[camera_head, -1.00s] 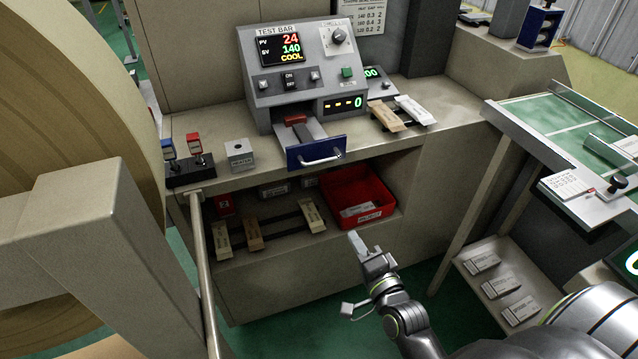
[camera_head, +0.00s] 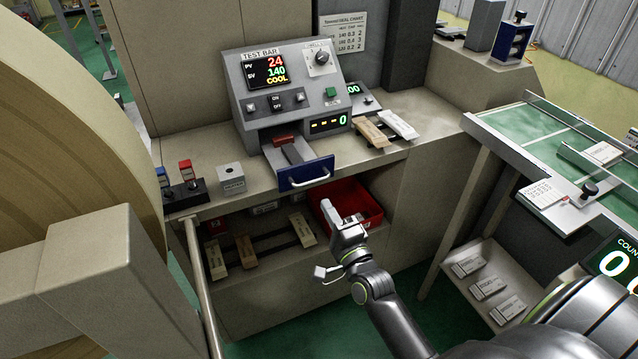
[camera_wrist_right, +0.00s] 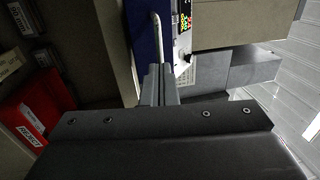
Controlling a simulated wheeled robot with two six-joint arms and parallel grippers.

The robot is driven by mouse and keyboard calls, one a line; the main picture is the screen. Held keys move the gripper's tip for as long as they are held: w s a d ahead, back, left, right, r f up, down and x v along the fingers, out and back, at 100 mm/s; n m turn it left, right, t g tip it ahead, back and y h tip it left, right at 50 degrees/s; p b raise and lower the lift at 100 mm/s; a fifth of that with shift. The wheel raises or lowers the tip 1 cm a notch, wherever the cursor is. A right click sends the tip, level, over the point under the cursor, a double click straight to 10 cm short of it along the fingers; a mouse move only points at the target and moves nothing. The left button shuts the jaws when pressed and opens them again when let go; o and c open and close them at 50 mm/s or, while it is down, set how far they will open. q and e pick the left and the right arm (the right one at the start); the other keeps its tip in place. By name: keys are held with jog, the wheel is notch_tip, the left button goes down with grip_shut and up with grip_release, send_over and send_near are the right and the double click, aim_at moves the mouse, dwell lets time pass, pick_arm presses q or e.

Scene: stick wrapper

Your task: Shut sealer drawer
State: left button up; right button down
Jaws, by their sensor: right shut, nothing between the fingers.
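The sealer (camera_head: 285,85) is a grey machine on the bench, with a display reading TEST BAR and COOL. Its drawer (camera_head: 305,173) stands pulled out at the front, with a blue front panel and a white bar handle. My right gripper (camera_head: 330,210) is shut and empty, below and slightly right of the drawer front, apart from it in the head view. In the right wrist view the shut fingers (camera_wrist_right: 158,85) point toward the blue drawer front (camera_wrist_right: 147,45) and its white handle (camera_wrist_right: 156,38). My left gripper is not in view.
A red bin (camera_head: 362,205) sits on the shelf below the drawer, partly behind my right gripper. Wrapped sticks (camera_head: 384,128) lie on the bench right of the sealer. A large tan roll (camera_head: 70,130) blocks the left. A green-topped table (camera_head: 560,150) stands at right.

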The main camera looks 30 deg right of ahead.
aim_at(298, 162)
jog(key=w, duration=0.1)
jog(key=w+p, duration=0.1)
jog(key=w, duration=0.1)
jog(key=w+r, duration=0.1)
jog(key=w, duration=0.1)
jog(key=shift+w+d+p, duration=0.1)
jog(key=shift+w+p, duration=0.1)
jog(key=shift+p, duration=0.2)
jog(key=shift+w, duration=0.1)
jog(key=w+b, duration=0.1)
jog(key=w, duration=0.3)
jog(key=w+b, duration=0.1)
jog(key=w, duration=0.3)
jog(key=w+b, duration=0.1)
jog(key=w, duration=0.3)
jog(key=shift+w+d+f, duration=0.15)
jog(key=shift+d, duration=0.2)
jog(key=shift+w, duration=0.5)
